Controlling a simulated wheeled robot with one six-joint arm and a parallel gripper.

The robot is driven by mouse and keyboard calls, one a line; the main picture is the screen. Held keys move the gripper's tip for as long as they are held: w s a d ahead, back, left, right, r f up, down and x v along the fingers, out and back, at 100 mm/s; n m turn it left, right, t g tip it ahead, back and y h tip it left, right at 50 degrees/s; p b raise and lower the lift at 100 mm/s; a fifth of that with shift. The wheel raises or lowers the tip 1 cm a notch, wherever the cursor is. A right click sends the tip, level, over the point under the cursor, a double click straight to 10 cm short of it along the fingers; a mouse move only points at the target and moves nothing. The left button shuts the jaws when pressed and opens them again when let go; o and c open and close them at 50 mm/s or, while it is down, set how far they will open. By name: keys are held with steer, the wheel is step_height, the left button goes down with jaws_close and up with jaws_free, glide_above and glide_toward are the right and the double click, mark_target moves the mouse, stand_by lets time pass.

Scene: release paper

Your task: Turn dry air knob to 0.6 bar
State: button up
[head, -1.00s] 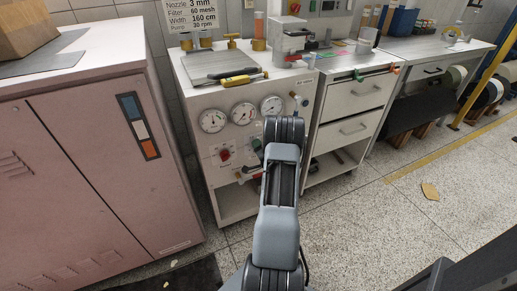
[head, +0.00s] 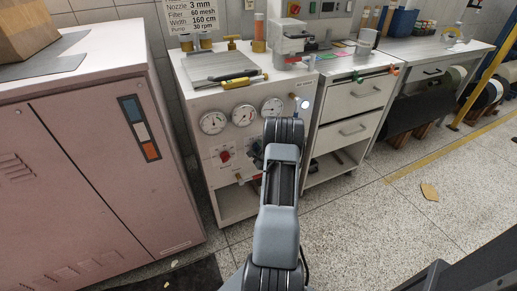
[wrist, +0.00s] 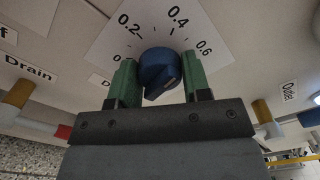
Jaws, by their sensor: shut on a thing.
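The dry air knob is a round blue knob (wrist: 160,70) on a white scale plate (wrist: 215,47) marked 0.2, 0.4 and 0.6 in the wrist view. A thin mark shows on the knob's lower face, but I cannot tell which value it points to. My gripper (wrist: 160,80) has its green fingers on the left and right of the knob and is shut on it. In the head view my gripper (head: 257,154) is at the cabinet front, and my arm hides the knob.
The cabinet front (head: 207,188) has several round gauges (head: 243,115) and a red knob (head: 224,155). Pipe fittings flank the scale in the wrist view, near the Drain label (wrist: 30,69) and Outlet label (wrist: 289,92). A pink cabinet (head: 100,160) stands to the left.

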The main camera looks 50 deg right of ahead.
steer(key=m, duration=0.4)
steer(key=shift+p, duration=0.4)
steer(key=shift+m, duration=1.7)
steer(key=o, duration=0.9)
steer(key=shift+s+p, duration=0.1)
steer(key=shift+p, duration=0.2)
steer(key=p+v, duration=0.1)
steer(key=v, duration=1.2)
steer(key=shift+s+a, duration=0.15)
steer(key=shift+s, duration=0.15)
